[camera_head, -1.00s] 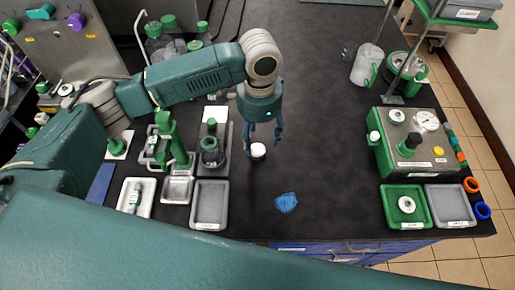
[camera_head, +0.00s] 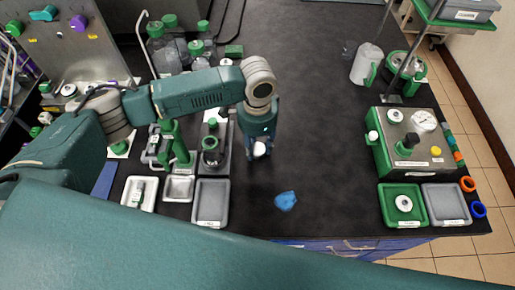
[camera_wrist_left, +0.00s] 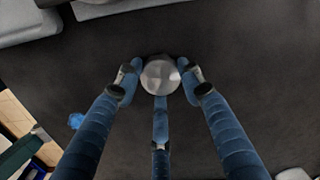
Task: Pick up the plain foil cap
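The foil cap (camera_head: 260,148) is a small, round, silvery-white piece on the dark bench, right of the glass vessel. My left gripper (camera_head: 259,154) points down over it, with its blue fingers around it. In the left wrist view the cap (camera_wrist_left: 160,76) shows as a plain shiny disc between the tips of the left gripper (camera_wrist_left: 160,78). One fingertip lies close on each side, and a third finger lies below it in the picture. I cannot tell whether the fingers press on the cap. My right gripper is out of view.
A blue crumpled piece (camera_head: 285,201) lies on the bench to the front right. A grey tray (camera_head: 211,221) and a glass vessel (camera_head: 211,152) stand to the left. A green and steel unit (camera_head: 409,141) stands at the right. The bench between is clear.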

